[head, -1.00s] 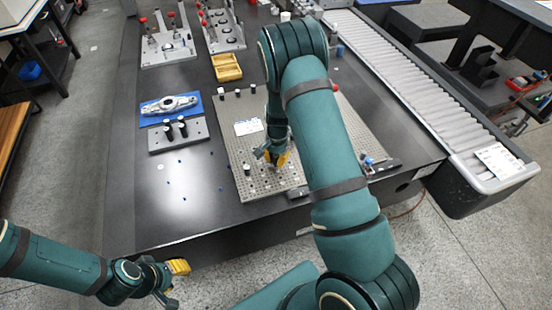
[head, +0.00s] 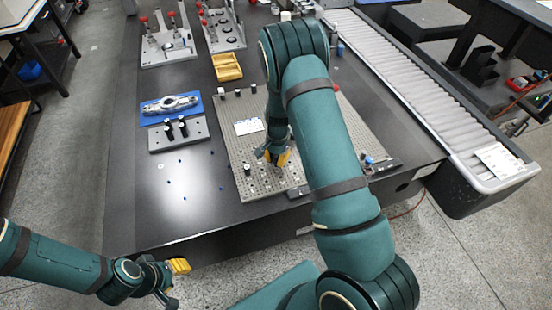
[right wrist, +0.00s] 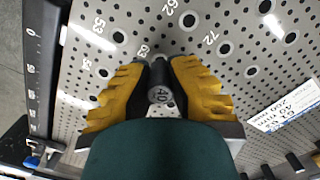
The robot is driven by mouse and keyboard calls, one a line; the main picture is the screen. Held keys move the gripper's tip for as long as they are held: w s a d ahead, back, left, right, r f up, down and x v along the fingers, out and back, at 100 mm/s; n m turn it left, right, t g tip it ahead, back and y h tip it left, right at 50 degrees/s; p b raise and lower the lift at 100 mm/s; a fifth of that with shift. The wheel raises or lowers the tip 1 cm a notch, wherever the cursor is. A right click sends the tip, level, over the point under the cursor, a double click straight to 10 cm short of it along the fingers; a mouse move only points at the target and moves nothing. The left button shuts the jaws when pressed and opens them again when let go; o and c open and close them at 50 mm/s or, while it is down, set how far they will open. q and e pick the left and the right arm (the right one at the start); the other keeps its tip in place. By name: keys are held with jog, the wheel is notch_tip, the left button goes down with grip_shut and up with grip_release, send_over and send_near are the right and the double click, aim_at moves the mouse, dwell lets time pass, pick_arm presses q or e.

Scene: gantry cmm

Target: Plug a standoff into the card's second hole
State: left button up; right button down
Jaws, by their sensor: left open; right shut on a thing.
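The card (head: 249,126) is a white printed sheet on the perforated plate; part of it also shows in the right wrist view (right wrist: 290,108), with lines reading about 40 mm and 200 mm. My right gripper (head: 277,160) is low over the front part of the plate. In the right wrist view, its yellow fingers are shut on a dark cylindrical standoff (right wrist: 160,95) with a number on its end. The standoff's far end is hidden, so I cannot tell whether it touches the plate. My left gripper (head: 177,284) is open and empty, off the table at lower left.
The perforated plate (head: 232,148) has large holes labelled 53, 62, 63 and 72 near the gripper. A dark post (head: 247,169) stands on it at front left. Several posts stand along its back edge.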

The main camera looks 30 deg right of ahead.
jog(key=shift+f+b, duration=0.6)
jog(key=shift+f, duration=0.3)
dwell(0.4)
jog(key=c, duration=1)
grip_release()
jog(key=shift+c, duration=0.2)
jog(key=r, duration=1.2)
jog(key=shift+w+d, duration=0.2)
jog(key=shift+d, duration=0.2)
